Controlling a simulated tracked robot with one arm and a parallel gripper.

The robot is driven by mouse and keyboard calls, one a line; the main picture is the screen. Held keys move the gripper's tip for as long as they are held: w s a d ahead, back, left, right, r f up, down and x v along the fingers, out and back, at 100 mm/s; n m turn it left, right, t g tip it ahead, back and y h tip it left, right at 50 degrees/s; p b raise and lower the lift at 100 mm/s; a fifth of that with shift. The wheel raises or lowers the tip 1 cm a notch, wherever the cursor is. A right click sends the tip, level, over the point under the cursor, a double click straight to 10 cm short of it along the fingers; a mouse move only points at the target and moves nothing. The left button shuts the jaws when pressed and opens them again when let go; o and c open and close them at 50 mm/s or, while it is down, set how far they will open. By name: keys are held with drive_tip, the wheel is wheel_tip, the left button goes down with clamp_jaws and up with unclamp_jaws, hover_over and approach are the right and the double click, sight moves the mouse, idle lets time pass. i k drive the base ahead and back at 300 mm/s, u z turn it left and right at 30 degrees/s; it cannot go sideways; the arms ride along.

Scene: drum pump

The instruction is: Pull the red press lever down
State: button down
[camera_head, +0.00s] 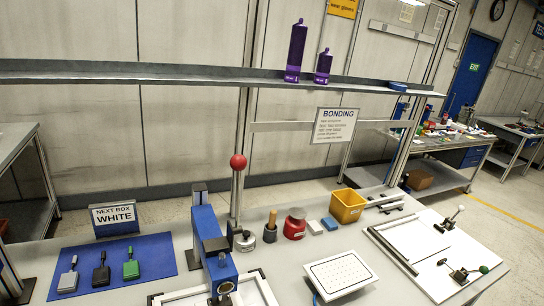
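The press lever is a thin upright rod topped by a red ball knob (238,162). Its lower end meets a round grey hub (243,241) at the right side of the blue press (212,236). The lever stands almost vertical, with the knob high above the bench. The front of the press reaches the lower picture edge, above a white frame (256,290) on the bench. My gripper is not in view, so its opening and its distance from the knob cannot be seen.
A blue mat (113,268) with several paddle-like tools lies left. A shelf (150,74) with purple bottles crosses behind. Space around the knob looks open.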

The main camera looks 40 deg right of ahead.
sight(238, 162)
drive_tip(key=u, duration=0.15)
drive_tip(key=i, duration=0.9)
drive_tip(key=z, duration=0.05)
